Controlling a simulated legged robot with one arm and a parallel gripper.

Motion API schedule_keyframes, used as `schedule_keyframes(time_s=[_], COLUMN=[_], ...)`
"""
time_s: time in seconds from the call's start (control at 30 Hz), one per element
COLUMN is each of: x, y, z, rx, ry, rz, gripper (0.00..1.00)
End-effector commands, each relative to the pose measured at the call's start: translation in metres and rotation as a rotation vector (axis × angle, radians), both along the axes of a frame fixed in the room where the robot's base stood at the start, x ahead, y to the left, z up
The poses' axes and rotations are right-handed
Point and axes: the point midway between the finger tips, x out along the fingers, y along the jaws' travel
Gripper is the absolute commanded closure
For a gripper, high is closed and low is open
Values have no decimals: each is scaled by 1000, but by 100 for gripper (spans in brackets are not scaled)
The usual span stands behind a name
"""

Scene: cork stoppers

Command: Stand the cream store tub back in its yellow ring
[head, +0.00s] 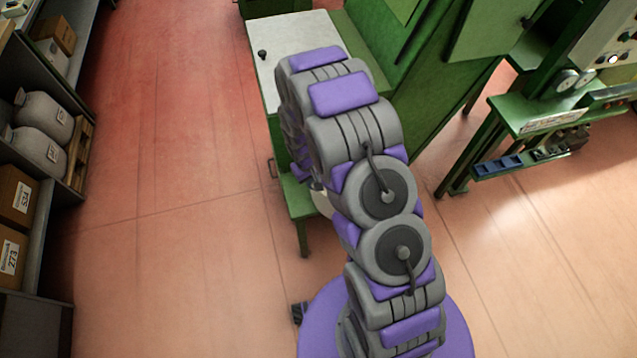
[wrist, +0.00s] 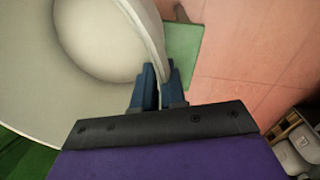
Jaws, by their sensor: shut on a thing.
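The cream store tub (wrist: 40,100) fills the upper left of the wrist view, with its hollow inside facing the camera. My gripper (wrist: 160,72) is shut on the tub's rim, with one blue finger on each side of the wall. In the head view, a small pale piece (head: 322,203), apparently the tub, shows beside my arm. My gripper is hidden behind my arm there. I see no yellow ring in either view.
A green machine (head: 425,130) with a pale top plate (head: 265,62) and a low green ledge (head: 300,205) stands beyond my arm. Shelves with boxes (head: 14,195) and jugs (head: 40,120) line the left. A green press (head: 540,115) stands right. Red floor between is clear.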

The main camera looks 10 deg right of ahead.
Motion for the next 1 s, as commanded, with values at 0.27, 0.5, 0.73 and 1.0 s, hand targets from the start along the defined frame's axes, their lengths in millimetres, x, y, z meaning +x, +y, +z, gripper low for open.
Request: schedule_keyframes(time_s=[0.27, 0.5, 0.73, 1.0], x=[8, 8, 8, 8], y=[-23, -23, -23, -23], z=[-4, -32, -37, -39], rx=[0, -1, -1, 0], ry=[0, 3, 1, 1], rz=[0, 2, 1, 1], gripper=[100, 100, 100, 81])
